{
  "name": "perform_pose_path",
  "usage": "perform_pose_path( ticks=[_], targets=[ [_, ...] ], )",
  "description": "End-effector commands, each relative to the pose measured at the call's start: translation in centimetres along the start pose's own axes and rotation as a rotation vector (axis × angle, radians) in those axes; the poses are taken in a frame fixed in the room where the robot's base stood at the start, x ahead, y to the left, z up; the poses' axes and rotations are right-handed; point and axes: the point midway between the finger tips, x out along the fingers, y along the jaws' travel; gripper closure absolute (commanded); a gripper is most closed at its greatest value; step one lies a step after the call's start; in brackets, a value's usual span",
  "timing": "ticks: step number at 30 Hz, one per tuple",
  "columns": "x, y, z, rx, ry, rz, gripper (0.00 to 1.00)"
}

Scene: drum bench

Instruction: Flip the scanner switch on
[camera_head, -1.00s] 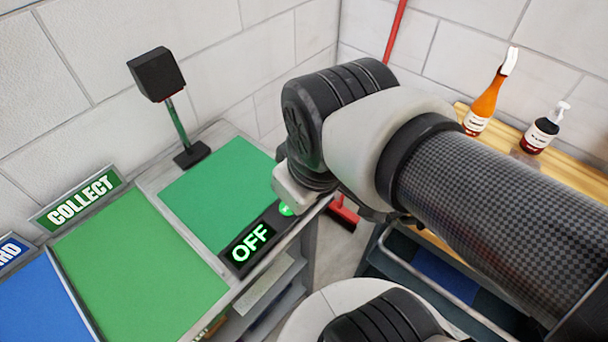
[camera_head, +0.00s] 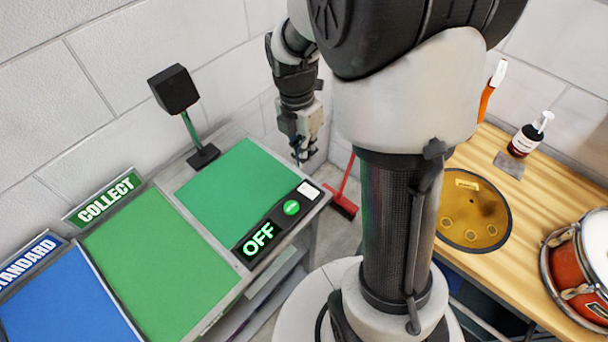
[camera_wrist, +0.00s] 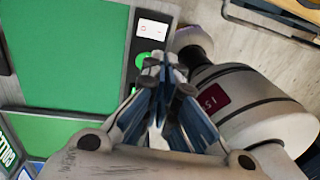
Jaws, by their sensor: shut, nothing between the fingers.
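The scanner's switch panel (camera_head: 272,225) is a dark strip along the front edge of the green scanner mat. Its display (camera_head: 258,239) reads OFF in green letters. Beside it are a round green button (camera_head: 291,207) and a small white label. The button also shows in the wrist view (camera_wrist: 142,60), partly beside the fingers. The black scanner head (camera_head: 173,88) stands on a post behind the mat. My gripper (camera_head: 302,158) is shut and empty, pointing down above and behind the panel's label end. Its fingertips (camera_wrist: 164,70) appear close beside the button in the wrist view; their height above it is unclear.
The green COLLECT mat (camera_head: 160,255) and blue STANDARD mat (camera_head: 60,300) lie to the left. A red broom (camera_head: 345,205) stands between the benches.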

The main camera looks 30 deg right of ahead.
Motion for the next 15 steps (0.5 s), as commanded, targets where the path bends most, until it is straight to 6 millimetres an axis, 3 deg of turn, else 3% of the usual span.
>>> perform_pose_path(
  ticks=[8, 15],
  targets=[
    [1.1, 0.0, -0.1, 0.001, 0.001, -0.002, 1.00],
    [5.7, -0.1, -0.1, 0.001, 0.002, -0.004, 1.00]
  ],
)
